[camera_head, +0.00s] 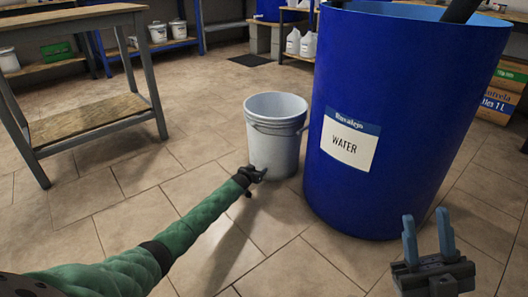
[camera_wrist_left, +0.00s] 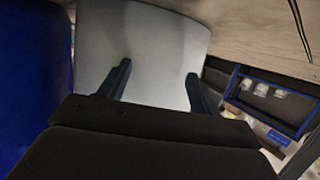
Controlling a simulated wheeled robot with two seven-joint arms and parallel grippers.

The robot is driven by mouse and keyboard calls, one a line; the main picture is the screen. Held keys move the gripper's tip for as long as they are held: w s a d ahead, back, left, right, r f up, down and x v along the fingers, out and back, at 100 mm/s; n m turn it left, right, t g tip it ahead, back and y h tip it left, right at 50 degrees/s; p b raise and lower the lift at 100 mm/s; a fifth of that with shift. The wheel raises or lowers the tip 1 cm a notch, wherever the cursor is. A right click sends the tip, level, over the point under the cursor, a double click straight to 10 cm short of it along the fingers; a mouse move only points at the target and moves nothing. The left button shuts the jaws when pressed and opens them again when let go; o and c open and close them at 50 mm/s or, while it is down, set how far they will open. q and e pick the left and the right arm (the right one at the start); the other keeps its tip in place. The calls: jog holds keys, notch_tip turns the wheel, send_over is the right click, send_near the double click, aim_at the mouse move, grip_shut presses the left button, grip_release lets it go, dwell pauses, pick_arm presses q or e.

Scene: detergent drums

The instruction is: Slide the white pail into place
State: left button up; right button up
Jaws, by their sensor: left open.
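The white pail (camera_head: 275,145) stands upright on the tiled floor, just left of the big blue drum (camera_head: 400,110) labelled WATER. My left gripper (camera_head: 252,176) is at the pail's near lower side; its fingers are dark and small there. In the left wrist view the pail's pale wall (camera_wrist_left: 150,40) fills the space ahead of my open left gripper (camera_wrist_left: 158,72), with the fingers spread in front of it. I cannot tell whether they touch it. My right gripper (camera_head: 428,238) is in front of the drum, with its two blue-grey fingers pointing up, apart and empty.
A workbench (camera_head: 85,90) with a wooden lower shelf stands at the left. Shelves with small white pails (camera_head: 158,32) and white jugs (camera_head: 300,42) line the back. Boxes (camera_head: 500,95) are at the right. The floor left of the pail is clear.

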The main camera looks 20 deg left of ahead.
pick_arm(q)
jog(key=shift+w+d+b, duration=0.35)
jog(key=shift+w+b, duration=0.25)
jog(key=shift+w, duration=0.55)
jog(key=shift+w+d+b, duration=0.35)
jog(key=shift+w+b, duration=0.3)
jog(key=shift+w, duration=0.45)
jog(key=shift+w+d+b, duration=0.35)
jog(key=shift+w+b, duration=0.25)
jog(key=shift+w, duration=0.55)
